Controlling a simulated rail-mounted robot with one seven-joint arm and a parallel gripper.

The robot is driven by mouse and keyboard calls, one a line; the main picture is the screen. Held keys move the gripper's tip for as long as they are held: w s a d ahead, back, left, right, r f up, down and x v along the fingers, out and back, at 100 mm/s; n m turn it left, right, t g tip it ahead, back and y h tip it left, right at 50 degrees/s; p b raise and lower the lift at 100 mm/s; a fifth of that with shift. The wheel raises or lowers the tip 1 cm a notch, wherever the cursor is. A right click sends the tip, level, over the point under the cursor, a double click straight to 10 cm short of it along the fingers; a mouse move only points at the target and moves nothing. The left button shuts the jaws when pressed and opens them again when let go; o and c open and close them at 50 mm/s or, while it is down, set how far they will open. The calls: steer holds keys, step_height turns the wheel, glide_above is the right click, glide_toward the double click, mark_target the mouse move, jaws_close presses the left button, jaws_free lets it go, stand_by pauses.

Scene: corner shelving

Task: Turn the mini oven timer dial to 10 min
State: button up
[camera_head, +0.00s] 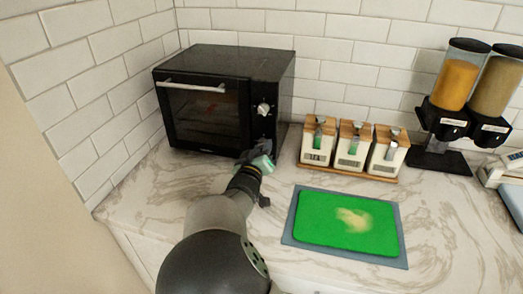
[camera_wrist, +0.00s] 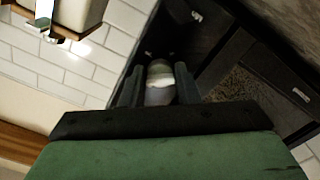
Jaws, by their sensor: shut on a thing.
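The black mini oven (camera_head: 215,100) stands in the corner of the counter, its door closed under a silver handle. An upper silver dial (camera_head: 263,109) shows on its right-hand panel, free of my gripper. My gripper (camera_head: 262,153) is at the lower part of that panel and hides what is there. In the wrist view, my gripper (camera_wrist: 160,90) has its two dark fingers on either side of a silver-white dial (camera_wrist: 159,72), shut on it. I cannot tell from the frames which setting this dial points to or read any label.
A rack of three dispensers (camera_head: 352,148) stands right of the oven. A green board (camera_head: 330,205) on a grey-blue mat lies in front of it. Cereal dispensers (camera_head: 455,95) stand at the far right. Counter left of my arm (camera_head: 150,200) is clear.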

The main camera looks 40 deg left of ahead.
steer(key=shift+m, duration=0.5)
steer(key=o, duration=0.9)
steer(key=shift+o, duration=0.2)
steer(key=shift+s, duration=0.15)
steer(key=b+v, duration=0.1)
steer(key=v, duration=1.6)
steer(key=shift+b, duration=0.4)
steer(key=shift+d+r, duration=0.1)
